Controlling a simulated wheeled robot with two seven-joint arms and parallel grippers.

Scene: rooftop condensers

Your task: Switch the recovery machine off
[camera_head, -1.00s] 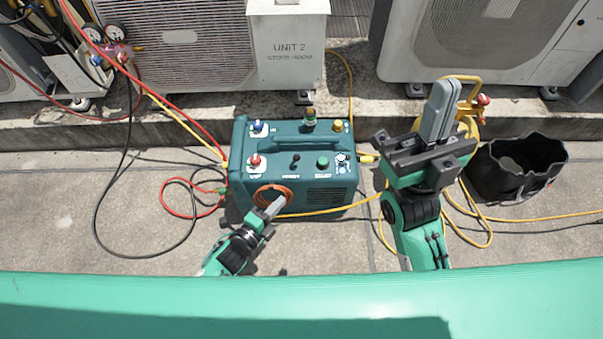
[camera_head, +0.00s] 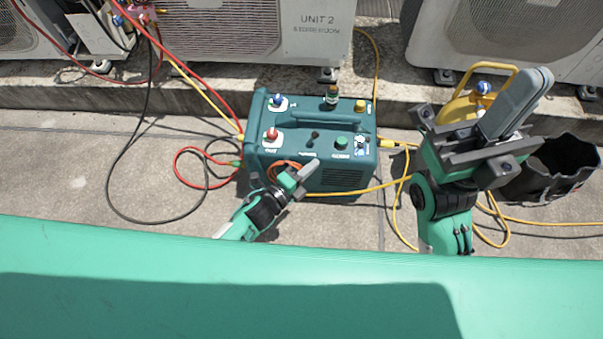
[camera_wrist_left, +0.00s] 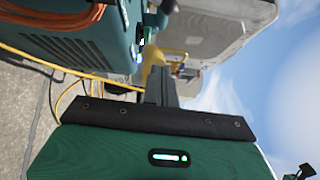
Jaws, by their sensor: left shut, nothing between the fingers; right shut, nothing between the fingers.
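The teal recovery machine (camera_head: 290,148) stands on the concrete in the middle of the head view. I cannot tell the toggle's setting. My left gripper (camera_head: 307,172) is shut and empty at the machine's near side, below the panel; I cannot tell if it touches. The machine's side also shows at the upper left of the left wrist view (camera_wrist_left: 95,40). My right gripper (camera_head: 525,95) is shut and empty, raised to the right of the machine.
Condenser units, one marked UNIT 2 (camera_head: 318,28), stand behind along a concrete ledge. A yellow cylinder (camera_head: 461,108) and a black bucket (camera_head: 560,165) are at right. Red, black and yellow hoses (camera_head: 160,215) lie on the ground at left. A yellow hose runs right.

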